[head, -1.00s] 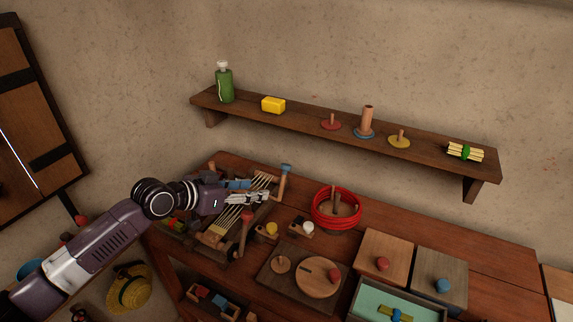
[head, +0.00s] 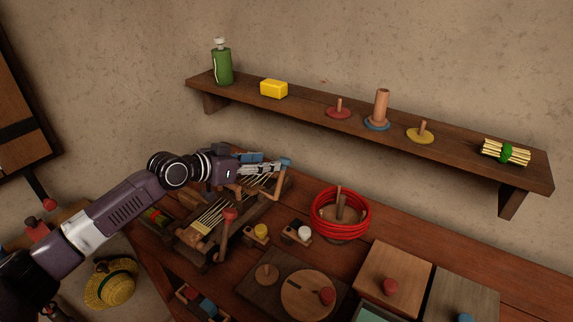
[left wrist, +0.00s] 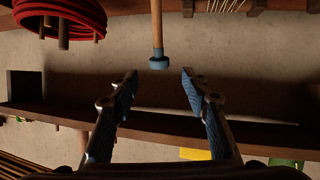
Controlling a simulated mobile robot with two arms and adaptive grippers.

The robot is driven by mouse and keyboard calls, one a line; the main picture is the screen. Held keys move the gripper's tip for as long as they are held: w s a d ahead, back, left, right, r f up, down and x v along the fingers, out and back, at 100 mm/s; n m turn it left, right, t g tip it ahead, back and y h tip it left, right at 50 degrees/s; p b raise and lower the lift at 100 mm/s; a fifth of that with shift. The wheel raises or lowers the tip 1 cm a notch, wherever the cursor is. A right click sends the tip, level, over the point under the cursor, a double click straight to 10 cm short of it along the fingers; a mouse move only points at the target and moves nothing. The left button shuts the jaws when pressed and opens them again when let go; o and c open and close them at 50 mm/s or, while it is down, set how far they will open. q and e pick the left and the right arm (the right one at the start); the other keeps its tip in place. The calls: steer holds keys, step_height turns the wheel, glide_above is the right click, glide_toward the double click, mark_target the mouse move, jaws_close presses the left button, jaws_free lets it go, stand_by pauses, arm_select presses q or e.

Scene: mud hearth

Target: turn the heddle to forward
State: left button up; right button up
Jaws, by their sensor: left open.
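A small wooden loom (head: 205,229) with pale threads stands at the left end of the bench. A wooden lever with a blue cap (head: 286,162) rises at its far right, and a lever with a red cap (head: 230,214) stands nearer. Which part is the heddle is not clear to me. My left gripper (head: 277,167) reaches over the loom, close to the blue cap. In the left wrist view my left gripper (left wrist: 160,77) is open, and the blue cap (left wrist: 158,63) shows between its fingertips, with a gap on each side. My right gripper is not in view.
A red coil (head: 341,213) on pegs stands right of the loom. Small blocks with a yellow knob (head: 261,231) and a white knob (head: 304,232) sit in front. A wall shelf (head: 300,105) with a green bottle (head: 221,63) and a yellow block (head: 274,88) runs behind.

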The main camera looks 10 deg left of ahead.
mark_target(281, 160)
arm_select(q)
steer(key=p+x, duration=0.1)
steer(key=x, duration=0.6)
jaws_close()
stand_by(0.3)
